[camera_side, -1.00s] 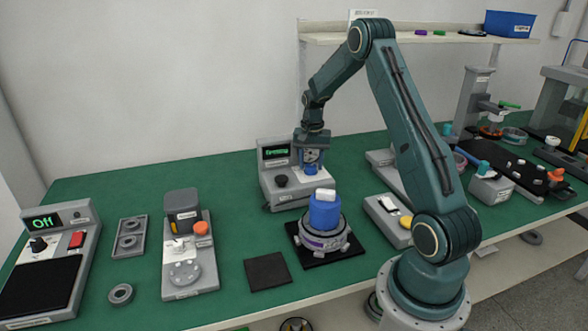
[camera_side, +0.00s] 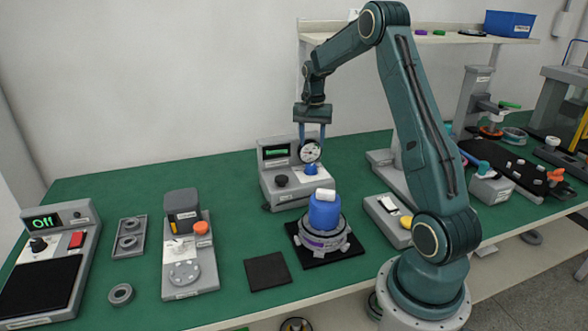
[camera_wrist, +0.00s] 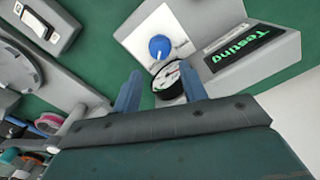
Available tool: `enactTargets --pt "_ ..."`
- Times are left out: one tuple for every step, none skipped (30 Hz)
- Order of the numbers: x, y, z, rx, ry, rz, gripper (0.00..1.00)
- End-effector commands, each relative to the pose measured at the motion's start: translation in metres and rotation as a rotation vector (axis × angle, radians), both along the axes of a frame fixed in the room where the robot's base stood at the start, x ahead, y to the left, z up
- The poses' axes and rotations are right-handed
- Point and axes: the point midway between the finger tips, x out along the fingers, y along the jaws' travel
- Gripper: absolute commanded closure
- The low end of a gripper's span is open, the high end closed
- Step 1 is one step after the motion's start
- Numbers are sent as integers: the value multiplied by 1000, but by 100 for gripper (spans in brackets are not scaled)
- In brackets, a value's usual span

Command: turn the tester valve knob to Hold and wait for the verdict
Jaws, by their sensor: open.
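The tester (camera_side: 268,190) is a grey box at the back middle of the bench, with a lit screen, a round gauge (camera_side: 310,152) and a blue knob (camera_side: 311,169) on its right part. In the wrist view the blue knob (camera_wrist: 159,47) sits on a white label plate, and the tester's screen (camera_wrist: 240,54) reads "Testing" in green. The label words are too small to read. My gripper (camera_side: 312,143) is open and empty above the knob, apart from it. In the wrist view its blue fingers (camera_wrist: 160,82) are spread, with the gauge between them.
A hub motor (camera_side: 325,240) with a blue cap part stands on a black mat in front of the tester. A grey station (camera_side: 188,250) with an orange knob stands to the left. A shelf (camera_side: 425,37) runs behind my arm.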

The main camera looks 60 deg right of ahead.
Motion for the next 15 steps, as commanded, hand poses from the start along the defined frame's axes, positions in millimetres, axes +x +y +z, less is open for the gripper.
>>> enactTargets --pt "0 0 10 -2 -3 0 57" --pt "1 -1 15 -2 -3 0 57" --pt "1 -1 21 -2 -3 0 57" --pt "0 0 26 -2 -3 0 57" --pt "0 0 30 -2 -3 -1 57" --pt "0 0 35 -2 -2 -1 57" --pt "0 -1 39 -3 -2 -1 57" --pt "0 -1 42 -3 -2 -1 57" --pt "0 0 45 -1 -1 -1 57" --pt "0 0 48 -2 -2 -1 57" --pt "0 0 50 -2 -2 -1 57" --pt "0 0 53 -2 -2 -1 57" --pt "0 0 54 -2 -2 -1 57" --pt "0 0 55 -1 -1 -1 57" --pt "0 0 56 -1 0 -1 57"
